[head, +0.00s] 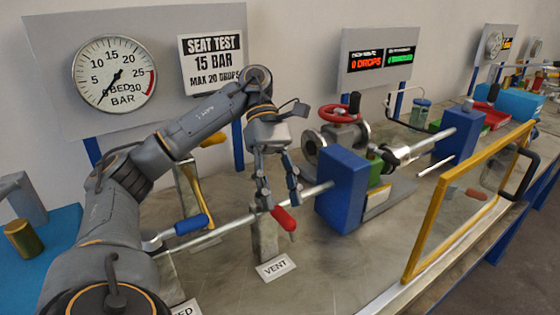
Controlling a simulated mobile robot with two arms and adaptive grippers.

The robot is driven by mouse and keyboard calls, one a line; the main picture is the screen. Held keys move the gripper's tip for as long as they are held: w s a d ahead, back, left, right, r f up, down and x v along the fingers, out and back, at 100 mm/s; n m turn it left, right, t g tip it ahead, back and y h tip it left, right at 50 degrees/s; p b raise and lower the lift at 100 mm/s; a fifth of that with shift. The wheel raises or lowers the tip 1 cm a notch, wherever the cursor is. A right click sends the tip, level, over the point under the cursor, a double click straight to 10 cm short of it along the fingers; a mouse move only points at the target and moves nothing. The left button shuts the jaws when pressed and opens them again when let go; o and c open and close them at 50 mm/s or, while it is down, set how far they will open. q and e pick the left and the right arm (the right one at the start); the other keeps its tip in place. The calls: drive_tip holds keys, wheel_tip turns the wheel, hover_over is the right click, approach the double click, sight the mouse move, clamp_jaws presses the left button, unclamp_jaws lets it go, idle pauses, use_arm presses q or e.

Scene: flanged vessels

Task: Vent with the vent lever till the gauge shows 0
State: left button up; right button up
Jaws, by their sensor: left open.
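The vent lever (284,219) has a red grip and slants down to the right, above the white VENT label (276,267). My left gripper (280,204) is open and points down, its fingertips apart at the upper end of the red grip. I cannot tell whether a finger touches it. The round gauge (118,70) on the back panel has its needle pointing down-left, at about the 0 mark. My right gripper is not in view.
A blue-handled lever (190,224) lies left of the vent lever. To the right are a blue block (342,190), a flanged valve with red handwheel (339,114) and a yellow frame (428,235). A SEAT TEST 15 BAR sign (213,60) hangs behind. A display (367,61) reads 0 DROPS.

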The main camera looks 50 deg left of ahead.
sight(280, 208)
use_arm(q)
wheel_tip(280, 208, up, 7)
idle(0.8)
idle(0.6)
